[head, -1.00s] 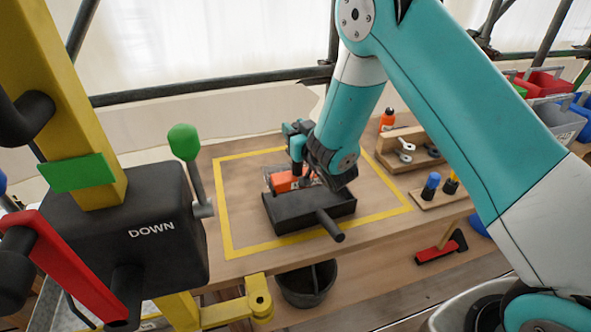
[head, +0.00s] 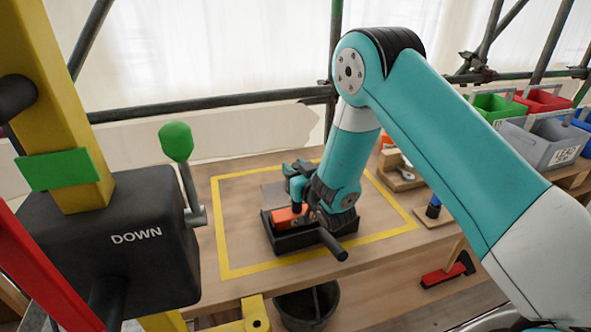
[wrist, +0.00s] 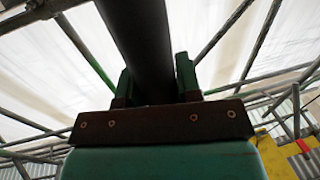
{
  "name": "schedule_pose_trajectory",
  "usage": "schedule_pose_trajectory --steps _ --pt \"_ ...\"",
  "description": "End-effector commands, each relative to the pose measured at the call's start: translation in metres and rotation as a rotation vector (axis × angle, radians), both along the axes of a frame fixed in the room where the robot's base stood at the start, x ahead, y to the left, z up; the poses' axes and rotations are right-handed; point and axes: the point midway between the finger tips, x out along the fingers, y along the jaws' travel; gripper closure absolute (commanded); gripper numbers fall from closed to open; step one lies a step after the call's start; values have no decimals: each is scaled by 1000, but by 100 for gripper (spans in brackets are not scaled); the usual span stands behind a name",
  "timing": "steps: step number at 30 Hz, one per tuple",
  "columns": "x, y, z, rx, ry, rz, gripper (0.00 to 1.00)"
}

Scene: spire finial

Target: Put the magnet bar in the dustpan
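The dustpan (head: 288,243) is a black open tray on the wooden table, with its dark handle (head: 335,245) pointing toward the front right. The orange magnet bar (head: 287,216) is at the tray's back left, low, seemingly within its walls; whether it touches the floor is hidden.
A yellow tape outline (head: 225,235) surrounds the dustpan. A black box marked DOWN with a green-knobbed lever (head: 176,142) stands at left. A bucket (head: 305,305) is below the table edge. Crates (head: 545,140) and a tool rack are at right.

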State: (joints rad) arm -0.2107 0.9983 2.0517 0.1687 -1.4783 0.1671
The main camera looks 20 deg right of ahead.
Motion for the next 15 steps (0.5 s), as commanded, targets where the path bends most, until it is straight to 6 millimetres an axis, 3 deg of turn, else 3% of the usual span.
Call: schedule_pose_trajectory --steps 1,3,15 --pt "0 0 0 0 1 0 57" --pt "0 0 0 0 1 0 43" --pt "-7 -2 0 1 3 0 43"
